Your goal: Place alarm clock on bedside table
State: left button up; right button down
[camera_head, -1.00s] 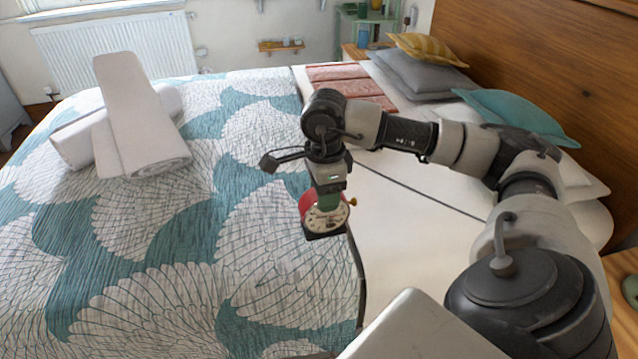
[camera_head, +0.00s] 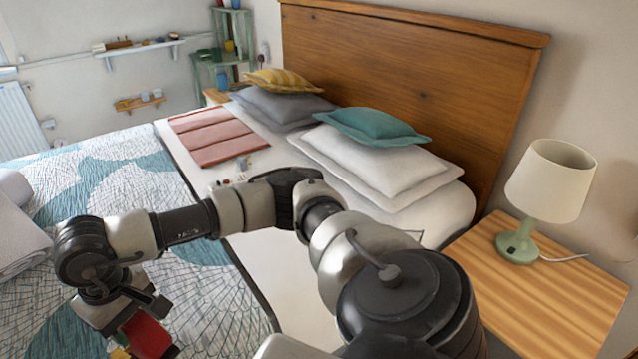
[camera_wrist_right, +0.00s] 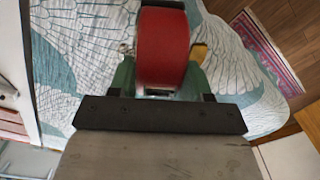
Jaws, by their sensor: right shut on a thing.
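The red alarm clock (camera_head: 147,338) is at the lower left of the head view, partly cut off by the bottom edge. My right gripper (camera_head: 128,338) is shut on it and holds it above the bed. In the right wrist view the clock's red body (camera_wrist_right: 163,48) sits between the green fingers, with a yellow part at its right side; its face is hidden. The wooden bedside table (camera_head: 560,300) stands at the lower right, well away from the clock. My left gripper is not in view.
A lamp with a green base (camera_head: 517,247) stands on the table's back part; the table's front is bare. The bed holds pillows (camera_head: 380,160), a folded pink blanket (camera_head: 215,136) and white rolled towels (camera_head: 18,235). A tall headboard (camera_head: 400,70) backs the bed.

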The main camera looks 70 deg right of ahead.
aim_at(529, 301)
jog(key=k+l+z, duration=0.1)
jog(key=k+z, duration=0.25)
jog(key=k+l+z, duration=0.1)
jog(key=z, duration=0.25)
jog(key=k+l+z, duration=0.2)
jog(key=l+z, duration=0.15)
jog(key=k+l, duration=0.4)
jog(key=l, duration=0.25)
jog(key=k+l+z, duration=0.1)
jog(key=k+l, duration=0.1)
jog(key=l, duration=0.1)
